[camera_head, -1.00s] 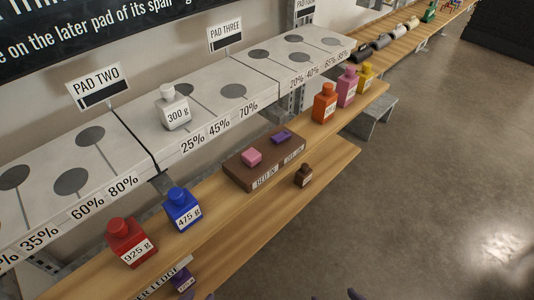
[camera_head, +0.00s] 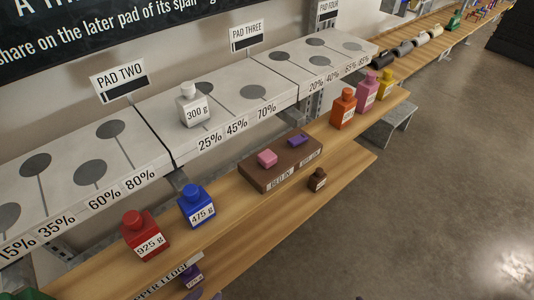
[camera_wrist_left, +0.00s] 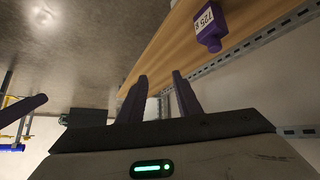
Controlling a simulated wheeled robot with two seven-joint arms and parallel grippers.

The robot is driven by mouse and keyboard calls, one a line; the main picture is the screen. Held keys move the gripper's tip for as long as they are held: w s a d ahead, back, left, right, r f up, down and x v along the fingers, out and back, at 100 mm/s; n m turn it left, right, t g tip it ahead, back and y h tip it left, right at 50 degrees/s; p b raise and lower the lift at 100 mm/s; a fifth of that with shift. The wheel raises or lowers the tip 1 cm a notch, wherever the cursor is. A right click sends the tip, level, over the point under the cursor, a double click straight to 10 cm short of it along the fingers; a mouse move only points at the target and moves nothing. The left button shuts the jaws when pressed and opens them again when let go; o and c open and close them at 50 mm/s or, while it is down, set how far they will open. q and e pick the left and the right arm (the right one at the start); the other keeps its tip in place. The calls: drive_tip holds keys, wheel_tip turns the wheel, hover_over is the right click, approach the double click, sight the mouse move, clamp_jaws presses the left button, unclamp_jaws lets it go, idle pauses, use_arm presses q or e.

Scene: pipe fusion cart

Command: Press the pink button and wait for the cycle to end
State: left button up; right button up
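The pink button (camera_head: 267,158) sits on top of a brown box (camera_head: 259,177) on the upper wooden ledge, left of a purple button (camera_head: 299,140). Nothing touches the pink button.
Red (camera_head: 145,236) and blue (camera_head: 197,207) weights stand left of the box; orange (camera_head: 343,107), pink and yellow ones stand right. A brown bottle (camera_head: 317,180) and a purple weight (camera_head: 193,275) are on the lower ledge. A white weight (camera_head: 191,106) stands on the pads. Floor at right is clear.

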use_arm(q)
clamp_jaws()
idle(1.7)
